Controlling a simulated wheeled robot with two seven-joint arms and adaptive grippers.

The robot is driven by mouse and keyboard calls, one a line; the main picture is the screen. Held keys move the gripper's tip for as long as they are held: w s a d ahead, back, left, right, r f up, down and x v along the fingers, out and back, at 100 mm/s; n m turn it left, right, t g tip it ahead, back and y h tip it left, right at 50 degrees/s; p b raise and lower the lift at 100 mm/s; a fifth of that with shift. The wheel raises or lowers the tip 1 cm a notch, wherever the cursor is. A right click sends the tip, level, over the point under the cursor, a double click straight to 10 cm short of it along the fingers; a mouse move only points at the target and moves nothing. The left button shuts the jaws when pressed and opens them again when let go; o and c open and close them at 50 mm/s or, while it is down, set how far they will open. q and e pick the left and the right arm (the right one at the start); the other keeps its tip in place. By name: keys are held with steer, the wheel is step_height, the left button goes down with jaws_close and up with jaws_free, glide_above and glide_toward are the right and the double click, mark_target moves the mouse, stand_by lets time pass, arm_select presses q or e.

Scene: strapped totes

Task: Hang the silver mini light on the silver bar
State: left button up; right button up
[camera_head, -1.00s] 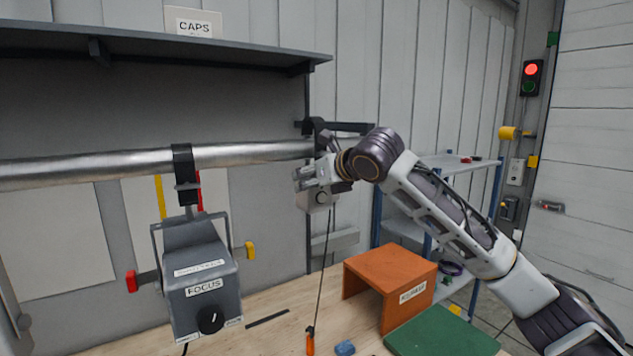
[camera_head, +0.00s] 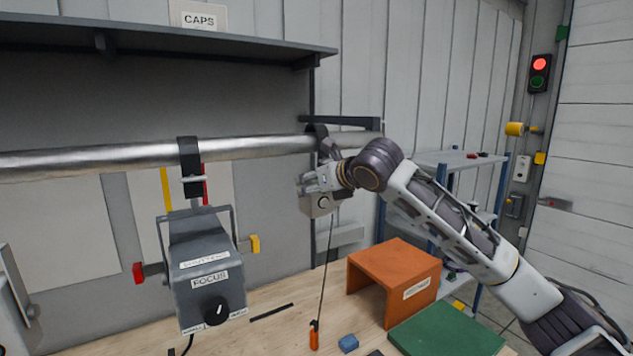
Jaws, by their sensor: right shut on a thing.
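The silver bar (camera_head: 95,158) runs across the left half of the head view under a dark shelf. My right gripper (camera_head: 318,190) is at the bar's right end, shut on the silver mini light (camera_head: 315,206), a small grey body partly hidden by the fingers. A dark hook (camera_head: 318,131) shows above the gripper at the bar's end; whether it rests on the bar I cannot tell. A thin cable with an orange end (camera_head: 314,335) hangs from the light to the bench. My left gripper is not in view.
A larger grey lamp marked FOCUS (camera_head: 205,265) hangs on the bar to the left. A shelf rack (camera_head: 455,158) stands behind.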

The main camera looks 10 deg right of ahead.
steer(key=shift+f, duration=0.3)
steer(key=shift+f, duration=0.1)
steer(key=o, duration=1.9)
steer(key=shift+s, duration=0.1)
steer(key=shift+c, duration=0.2)
steer(key=shift+f, duration=0.25)
steer(key=shift+s+d+r, duration=0.25)
steer(key=shift+s+r, duration=0.15)
steer(key=shift+s, duration=0.15)
steer(key=v, duration=1)
steer(key=shift+s, duration=0.3)
